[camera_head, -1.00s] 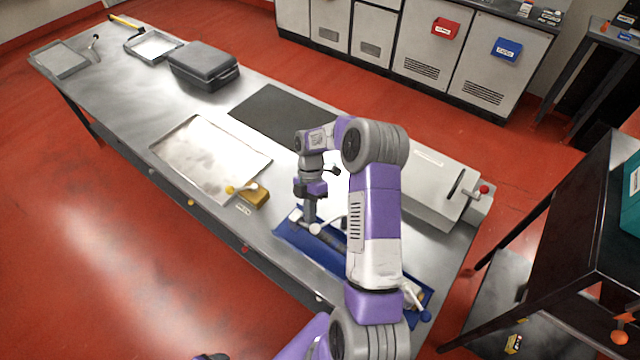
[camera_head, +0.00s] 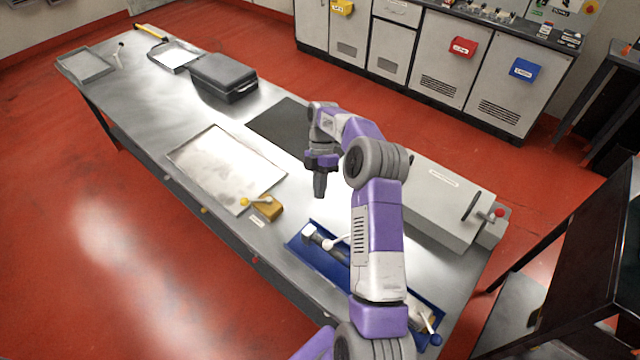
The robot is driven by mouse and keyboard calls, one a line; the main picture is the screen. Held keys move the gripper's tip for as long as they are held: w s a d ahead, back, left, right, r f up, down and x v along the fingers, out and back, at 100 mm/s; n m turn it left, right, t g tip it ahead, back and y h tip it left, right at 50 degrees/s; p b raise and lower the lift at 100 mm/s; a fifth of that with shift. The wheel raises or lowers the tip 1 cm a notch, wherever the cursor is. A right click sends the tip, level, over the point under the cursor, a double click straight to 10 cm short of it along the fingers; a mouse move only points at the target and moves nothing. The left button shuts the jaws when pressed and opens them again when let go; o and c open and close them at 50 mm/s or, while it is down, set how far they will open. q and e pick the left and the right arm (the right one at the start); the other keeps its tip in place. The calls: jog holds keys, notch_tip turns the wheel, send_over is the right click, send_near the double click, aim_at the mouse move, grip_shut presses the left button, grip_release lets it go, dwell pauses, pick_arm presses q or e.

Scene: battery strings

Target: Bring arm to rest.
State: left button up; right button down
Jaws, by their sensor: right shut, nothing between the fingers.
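My right arm reaches up from the bottom of the head view and bends over the steel table (camera_head: 150,110). My right gripper (camera_head: 319,192) points down, shut and empty, above the table. It is apart from the blue tray (camera_head: 306,262) just below it in the picture. In the tray lie a dark-headed tool (camera_head: 312,236) and a white-knobbed handle (camera_head: 337,243); my arm hides the middle of the tray. My left gripper is not in view.
A shallow metal tray (camera_head: 213,178) and a yellow block (camera_head: 268,210) lie left of the gripper. A black mat (camera_head: 272,128) is behind it. A grey machine (camera_head: 430,200) with a red knob stands right of my arm. A black case (camera_head: 222,78) sits farther back.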

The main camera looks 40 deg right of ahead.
jog(key=shift+w+d+r, duration=0.15)
jog(key=shift+d+r, duration=0.1)
jog(key=shift+r, duration=0.2)
dwell(0.3)
